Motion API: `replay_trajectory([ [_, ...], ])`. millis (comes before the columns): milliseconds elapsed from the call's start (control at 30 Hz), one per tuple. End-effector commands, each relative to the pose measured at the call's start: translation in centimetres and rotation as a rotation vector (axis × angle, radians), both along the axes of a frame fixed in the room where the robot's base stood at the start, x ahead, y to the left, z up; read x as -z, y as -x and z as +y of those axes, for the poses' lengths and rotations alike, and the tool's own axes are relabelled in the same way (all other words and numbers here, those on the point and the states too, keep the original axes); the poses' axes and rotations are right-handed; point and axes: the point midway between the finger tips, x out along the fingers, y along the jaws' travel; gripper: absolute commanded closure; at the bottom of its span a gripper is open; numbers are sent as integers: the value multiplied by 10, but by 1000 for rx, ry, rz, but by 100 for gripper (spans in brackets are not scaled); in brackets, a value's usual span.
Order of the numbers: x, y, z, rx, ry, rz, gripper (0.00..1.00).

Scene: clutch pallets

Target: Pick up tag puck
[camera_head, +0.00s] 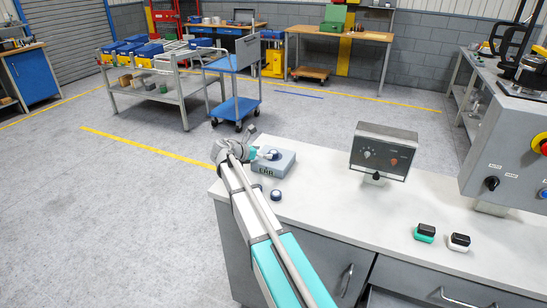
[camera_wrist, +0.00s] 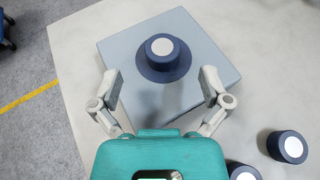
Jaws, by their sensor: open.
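A dark blue puck with a white round top (camera_wrist: 162,57) sits upright on a grey-blue block (camera_wrist: 215,40); the puck (camera_head: 272,154) and lettered block (camera_head: 283,166) also show in the head view. Two similar pucks are at lower right in the wrist view, one whole (camera_wrist: 287,147) and one cut by the frame edge (camera_wrist: 243,173). I cannot tell which is the tag puck. My gripper (camera_wrist: 161,90) is open and empty, its fingers apart over the block's near part, short of the puck on it.
The white bench top (camera_head: 330,210) holds a control box on a stand (camera_head: 384,151), a green-and-black item (camera_head: 424,232) and a white-and-black item (camera_head: 459,242). A larger grey control panel (camera_head: 510,140) stands at right. The bench between block and box is clear.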

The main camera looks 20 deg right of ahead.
Motion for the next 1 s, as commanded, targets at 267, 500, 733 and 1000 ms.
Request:
replay_trajectory([
  [267, 0, 0, -1, 0, 0, 0, 3],
  [500, 6, -2, -12, 3, 0, -1, 3],
  [733, 17, -9, -36, 4, 0, -1, 3],
  [1000, 20, -12, -49, 2, 0, 0, 3],
])
